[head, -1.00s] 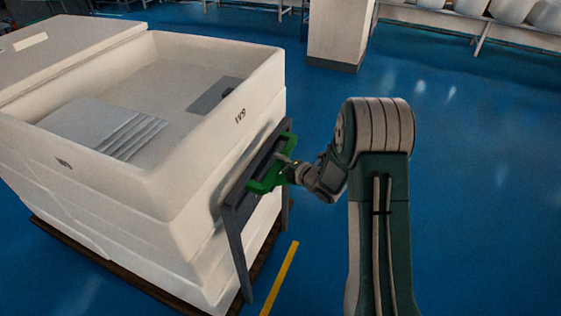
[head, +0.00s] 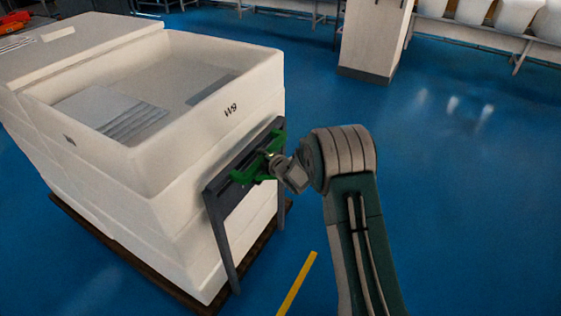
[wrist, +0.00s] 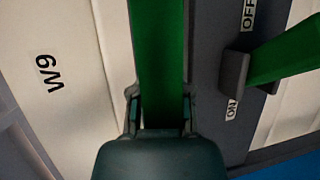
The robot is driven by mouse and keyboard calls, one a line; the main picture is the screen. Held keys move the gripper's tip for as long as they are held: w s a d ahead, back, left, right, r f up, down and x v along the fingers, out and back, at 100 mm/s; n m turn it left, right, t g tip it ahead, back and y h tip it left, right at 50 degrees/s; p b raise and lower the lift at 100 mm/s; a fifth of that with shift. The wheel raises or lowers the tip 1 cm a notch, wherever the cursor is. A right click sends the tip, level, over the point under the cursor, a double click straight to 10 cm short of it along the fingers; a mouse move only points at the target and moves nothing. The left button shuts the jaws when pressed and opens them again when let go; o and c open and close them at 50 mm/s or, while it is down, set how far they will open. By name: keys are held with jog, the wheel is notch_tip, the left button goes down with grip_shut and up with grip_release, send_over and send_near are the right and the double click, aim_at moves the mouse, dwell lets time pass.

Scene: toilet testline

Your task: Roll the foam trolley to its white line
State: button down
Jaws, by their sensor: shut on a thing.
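The foam trolley (head: 150,180) is a stack of white foam trays marked W9 on a dark low base, at the left of the head view. A dark grey frame (head: 228,237) stands at its near end and carries a green handle (head: 243,176). My gripper (head: 273,163) is at this handle. In the wrist view my gripper (wrist: 160,122) is shut on the green bar (wrist: 160,60), with a finger on each side. A second green piece (wrist: 288,55) sits by OFF and ON labels. I see no white line.
A yellow line (head: 297,284) lies on the blue floor in front of the trolley. A white pillar (head: 372,38) and benches with white ceramics (head: 480,12) stand at the back. The floor on the right is clear.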

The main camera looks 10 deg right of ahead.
aim_at(253, 151)
jog(key=shift+w+a+r, duration=0.15)
jog(key=shift+w+a, duration=0.15)
jog(key=shift+a, duration=0.35)
jog(key=shift+w+a+r, duration=0.15)
jog(key=shift+w+a, duration=0.15)
jog(key=shift+a, duration=0.3)
jog(key=shift+w+a+r, duration=0.1)
jog(key=shift+w+r, duration=0.05)
jog(key=shift+w, duration=0.1)
jog(key=shift+a, duration=0.1)
jog(key=shift+c, duration=2)
grip_release()
jog(key=shift+s+r, duration=0.1)
jog(key=shift+s+f, duration=0.1)
jog(key=shift+f, duration=0.15)
jog(key=shift+s, duration=0.2)
jog(key=v, duration=1.1)
jog(key=shift+d, duration=0.3)
